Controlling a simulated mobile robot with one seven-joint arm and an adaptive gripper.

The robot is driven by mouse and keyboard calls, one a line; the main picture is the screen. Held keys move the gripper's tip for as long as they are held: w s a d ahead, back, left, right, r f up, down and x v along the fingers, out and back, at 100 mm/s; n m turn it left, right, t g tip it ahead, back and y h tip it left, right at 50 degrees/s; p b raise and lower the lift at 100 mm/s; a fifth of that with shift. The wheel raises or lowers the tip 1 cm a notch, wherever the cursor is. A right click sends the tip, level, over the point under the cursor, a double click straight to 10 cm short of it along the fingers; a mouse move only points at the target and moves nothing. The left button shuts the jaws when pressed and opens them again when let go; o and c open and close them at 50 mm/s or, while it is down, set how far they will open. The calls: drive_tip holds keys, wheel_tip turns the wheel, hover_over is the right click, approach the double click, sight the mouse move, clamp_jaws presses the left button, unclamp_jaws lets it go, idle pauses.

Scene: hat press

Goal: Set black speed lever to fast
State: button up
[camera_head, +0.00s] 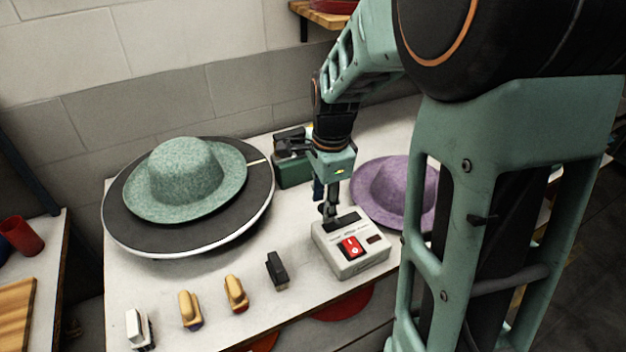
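A pale grey control box (330,250) sits near the front edge of the white table. On its top are a red switch (351,248), a small dark window (375,239) and a black slot plate (347,219) towards the back. My gripper (327,212) points down over the back left of the box, right at the plate. The black speed lever cannot be clearly told apart from the dark fingers there, so its setting is not readable. Whether the fingers touch it or are open or shut is too small to see.
A green felt hat (185,175) rests on a black round plate (120,215) at left. A purple hat (395,190) lies right behind the box. A dark green device (292,170) stands behind. Several brushes, including a black one (277,271), line the front edge.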

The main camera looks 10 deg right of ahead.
drive_tip(key=shift+f, duration=0.4)
drive_tip(key=shift+c, duration=0.4)
clamp_jaws()
